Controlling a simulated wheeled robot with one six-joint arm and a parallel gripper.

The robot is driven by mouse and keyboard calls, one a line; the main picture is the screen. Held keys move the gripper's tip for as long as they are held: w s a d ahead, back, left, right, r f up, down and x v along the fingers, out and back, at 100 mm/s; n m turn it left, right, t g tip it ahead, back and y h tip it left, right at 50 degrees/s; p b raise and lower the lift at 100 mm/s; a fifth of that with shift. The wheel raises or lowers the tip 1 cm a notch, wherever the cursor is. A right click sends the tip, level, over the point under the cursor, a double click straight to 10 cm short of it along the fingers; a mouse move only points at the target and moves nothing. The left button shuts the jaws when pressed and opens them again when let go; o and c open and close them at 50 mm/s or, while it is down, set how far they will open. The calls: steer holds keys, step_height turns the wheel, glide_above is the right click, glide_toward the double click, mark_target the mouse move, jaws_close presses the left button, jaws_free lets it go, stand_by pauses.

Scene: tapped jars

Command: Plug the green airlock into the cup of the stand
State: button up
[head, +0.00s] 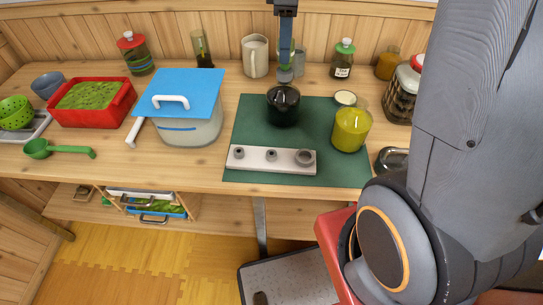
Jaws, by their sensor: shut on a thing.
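My gripper (286,60) reaches down from the top centre, seen small and narrow. It is shut on a small greenish piece that looks like the green airlock (285,74), just above a dark round jar (283,108). I cannot tell whether the airlock touches the jar's top. The stand (294,167) is a pale bar on the front of the green mat (330,176). It carries three grey round fittings: two small ones and a wider ring-like cup (305,156) at its right end. The airlock is behind the stand and apart from it.
A yellow-green jar (351,128) and a small pale-topped round thing (345,98) stand right of the dark jar. A pitcher (255,57) and several jars line the back. The mat's left part is clear.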

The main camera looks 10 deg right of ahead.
steer(key=shift+r+p, duration=0.3)
steer(key=shift+r, duration=0.1)
stand_by(0.5)
steer(key=shift+r+p, duration=1)
steer(key=shift+r, duration=0.1)
step_height(320, 180, up, 6)
steer(key=p, duration=0.5)
steer(key=shift+r+p, duration=0.2)
steer(key=shift+p, duration=0.2)
steer(key=shift+a+f, duration=0.1)
